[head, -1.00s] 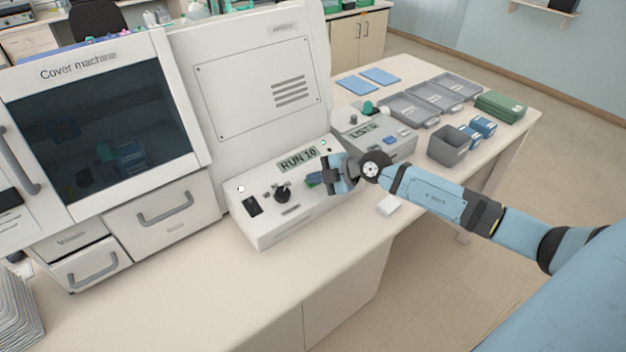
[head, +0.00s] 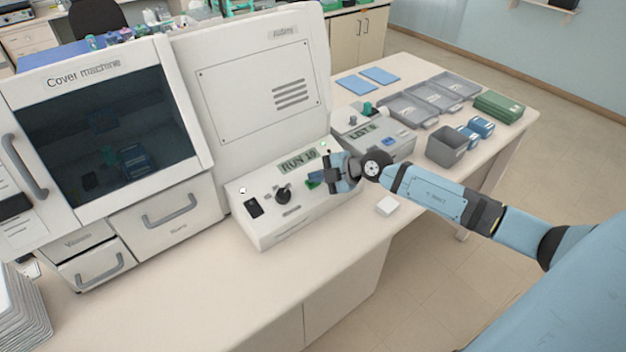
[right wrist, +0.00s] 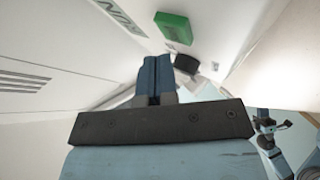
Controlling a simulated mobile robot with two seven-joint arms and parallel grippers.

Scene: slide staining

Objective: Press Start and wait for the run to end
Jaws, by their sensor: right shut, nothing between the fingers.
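The machine's control panel (head: 270,224) has a display (head: 298,161) that reads RUN 10, a black knob (head: 283,195) and a black switch (head: 253,207). A green button (head: 314,180) sits beside my right gripper (head: 332,176) in the head view, partly hidden by it. The green button also shows in the right wrist view (right wrist: 173,28), above the fingertips, with a visible gap between. My right gripper (right wrist: 155,58) is shut and empty, its fingers together in front of the panel.
The cover machine (head: 105,130) stands at left. A smaller device (head: 375,150) with a LIST display is right of the panel. A small white block (head: 387,206) lies on the bench. Grey trays (head: 412,108) and a grey bin (head: 446,146) stand farther right. The front bench is clear.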

